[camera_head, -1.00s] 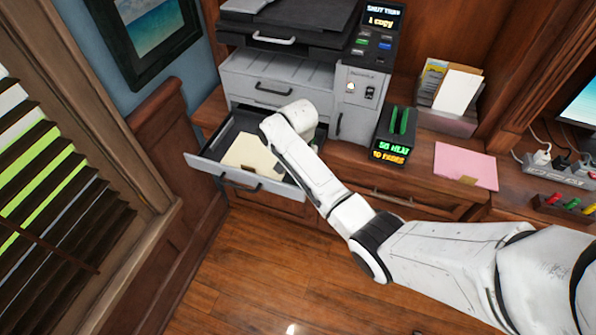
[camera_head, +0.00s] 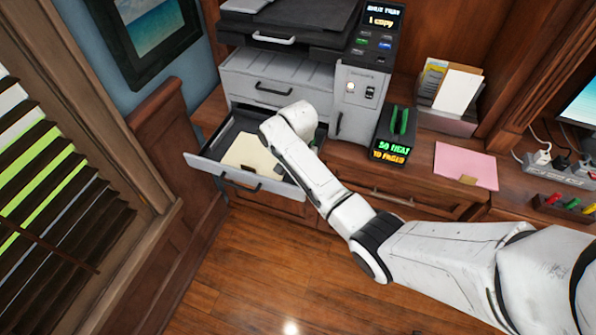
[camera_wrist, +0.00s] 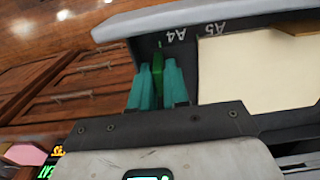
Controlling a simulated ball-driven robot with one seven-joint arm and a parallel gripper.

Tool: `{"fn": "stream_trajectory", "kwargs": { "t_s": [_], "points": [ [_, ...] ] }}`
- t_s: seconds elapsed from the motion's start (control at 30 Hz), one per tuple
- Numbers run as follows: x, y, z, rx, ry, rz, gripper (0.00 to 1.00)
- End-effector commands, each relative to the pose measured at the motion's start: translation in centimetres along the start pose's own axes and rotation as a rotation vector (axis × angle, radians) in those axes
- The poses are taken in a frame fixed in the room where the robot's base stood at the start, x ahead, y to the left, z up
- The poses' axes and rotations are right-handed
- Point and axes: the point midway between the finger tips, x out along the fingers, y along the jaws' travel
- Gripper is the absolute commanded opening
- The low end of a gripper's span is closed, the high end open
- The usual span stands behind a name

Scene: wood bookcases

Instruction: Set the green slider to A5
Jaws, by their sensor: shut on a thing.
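The green slider (camera_wrist: 157,75) is in the wrist view, between the two teal fingers of my gripper (camera_wrist: 157,72). My gripper is shut on it. The slider's thin tip is near the A4 mark (camera_wrist: 174,36), on its left in this view. The A5 mark (camera_wrist: 215,28) is further right. Both marks show upside down on the dark inside of the tray. In the head view the open paper tray (camera_head: 240,183) sticks out of the printer's lower part, and my arm reaches down into it. My arm hides the gripper and slider there.
A cream paper stack (camera_head: 250,153) lies in the tray; in the wrist view it (camera_wrist: 262,72) is right of my fingers. The printer (camera_head: 275,85) stands above. The floor in front is clear.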

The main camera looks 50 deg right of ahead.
Motion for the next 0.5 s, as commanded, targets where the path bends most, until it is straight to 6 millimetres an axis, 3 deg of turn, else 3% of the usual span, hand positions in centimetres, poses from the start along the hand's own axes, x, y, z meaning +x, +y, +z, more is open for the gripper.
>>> {"fn": "stream_trajectory", "kwargs": {
  "t_s": [0.1, 0.33, 0.5],
  "points": [
    [0.1, -0.5, -0.1, -0.001, 0.001, 0.0, 0.0],
    [0.1, -3.9, -0.1, -0.003, 0.002, -0.001, 0.0],
    [-0.1, -4.5, 0.0, 0.0, 0.001, -0.001, 0.0]
  ]
}}
